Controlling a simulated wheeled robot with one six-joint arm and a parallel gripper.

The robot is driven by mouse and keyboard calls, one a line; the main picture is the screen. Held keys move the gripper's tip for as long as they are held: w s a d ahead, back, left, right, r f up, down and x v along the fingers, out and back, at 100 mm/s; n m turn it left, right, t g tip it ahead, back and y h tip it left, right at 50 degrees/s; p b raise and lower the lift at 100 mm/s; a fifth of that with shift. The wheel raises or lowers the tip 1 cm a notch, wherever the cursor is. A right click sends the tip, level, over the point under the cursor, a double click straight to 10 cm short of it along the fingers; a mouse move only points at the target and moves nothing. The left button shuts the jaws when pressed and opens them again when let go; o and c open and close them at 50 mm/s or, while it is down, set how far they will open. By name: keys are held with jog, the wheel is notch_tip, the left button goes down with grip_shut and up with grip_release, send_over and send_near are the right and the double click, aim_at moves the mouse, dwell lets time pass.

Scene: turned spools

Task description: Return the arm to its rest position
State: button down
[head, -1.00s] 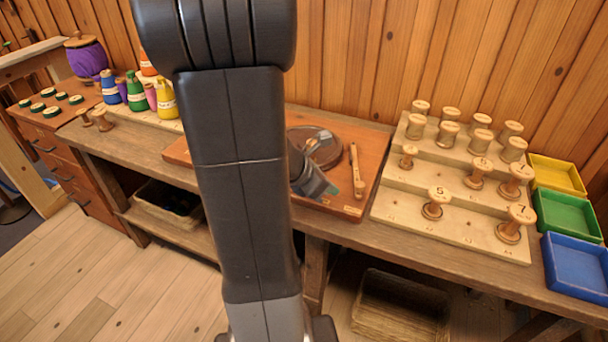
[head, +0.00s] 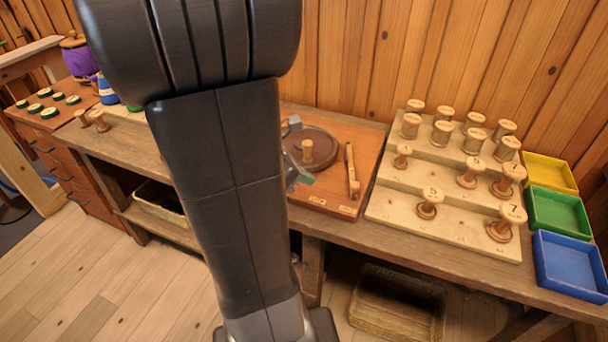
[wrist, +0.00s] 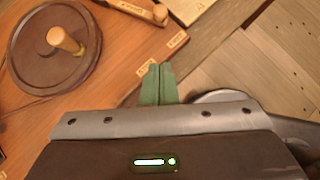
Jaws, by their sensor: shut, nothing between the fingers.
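In the wrist view my gripper (wrist: 158,84) shows as two green fingers pressed together with nothing between them. It hangs over the front edge of the workbench, beside the board. A round dark turntable (head: 325,142) with an upright wooden peg (head: 307,151) stands on the reddish board, apart from the gripper.
A wooden tool (head: 352,172) lies right of the turntable. A stepped rack (head: 395,205) holds several wooden spools. Yellow (head: 549,172), green (head: 557,213) and blue (head: 569,266) trays stand at the far right. A basket (head: 398,305) sits below the bench.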

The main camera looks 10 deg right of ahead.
jog(key=b, duration=0.4)
send_near(353, 194)
jog(key=f, duration=0.3)
jog(key=shift+w+a, duration=0.15)
jog(key=shift+a, duration=0.15)
jog(key=shift+d+r, duration=0.1)
jog(key=shift+d, duration=0.3)
jog(key=shift+w+d, duration=0.15)
jog(key=shift+d, duration=0.5)
jog(key=shift+w+d, duration=0.15)
jog(key=shift+d, duration=0.5)
